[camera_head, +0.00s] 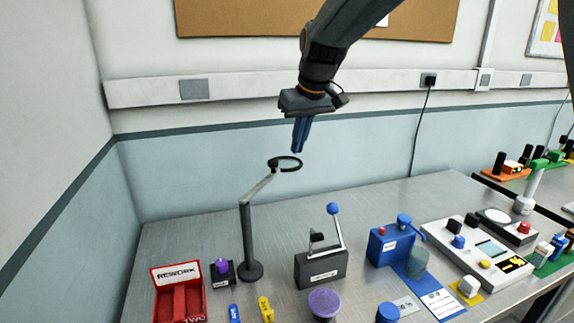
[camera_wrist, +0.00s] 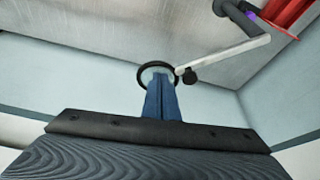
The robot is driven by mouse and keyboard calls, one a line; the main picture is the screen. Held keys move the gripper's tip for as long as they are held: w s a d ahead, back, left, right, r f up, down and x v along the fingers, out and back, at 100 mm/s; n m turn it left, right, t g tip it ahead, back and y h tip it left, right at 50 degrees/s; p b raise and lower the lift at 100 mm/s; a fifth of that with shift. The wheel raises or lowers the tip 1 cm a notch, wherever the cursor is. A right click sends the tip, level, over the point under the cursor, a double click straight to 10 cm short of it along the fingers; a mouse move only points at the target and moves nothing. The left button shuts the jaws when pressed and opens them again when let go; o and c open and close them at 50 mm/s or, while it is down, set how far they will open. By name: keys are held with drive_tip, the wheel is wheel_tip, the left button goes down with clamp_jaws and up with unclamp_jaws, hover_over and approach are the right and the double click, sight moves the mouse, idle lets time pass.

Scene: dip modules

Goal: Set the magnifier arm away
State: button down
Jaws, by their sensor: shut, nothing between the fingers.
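The magnifier arm (camera_head: 246,235) stands on a round dark base on the grey table, left of centre. Its upper link angles up to the right and ends in a black ring lens (camera_head: 290,164). In the wrist view the ring (camera_wrist: 144,70) shows at the fingertips, and the pale link (camera_wrist: 230,54) runs off to the right. My gripper (camera_head: 298,151) is above the ring in the head view, pointing down. Its blue fingers (camera_wrist: 161,84) are shut together with nothing between them. Whether the fingertips touch the ring I cannot tell.
A red REWORK tray (camera_head: 163,301) and a dark block with a purple knob (camera_head: 221,267) stand left of the base. A black box with a blue-balled lever (camera_head: 320,268) is to its right. A blue device (camera_head: 390,246) and a white control panel (camera_head: 480,260) stand farther right.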

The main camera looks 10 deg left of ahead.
drive_tip(key=v, duration=0.3)
drive_tip(key=shift+w+d+r+b, duration=0.25)
drive_tip(key=shift+b, duration=0.1)
drive_tip(key=shift+f, duration=0.1)
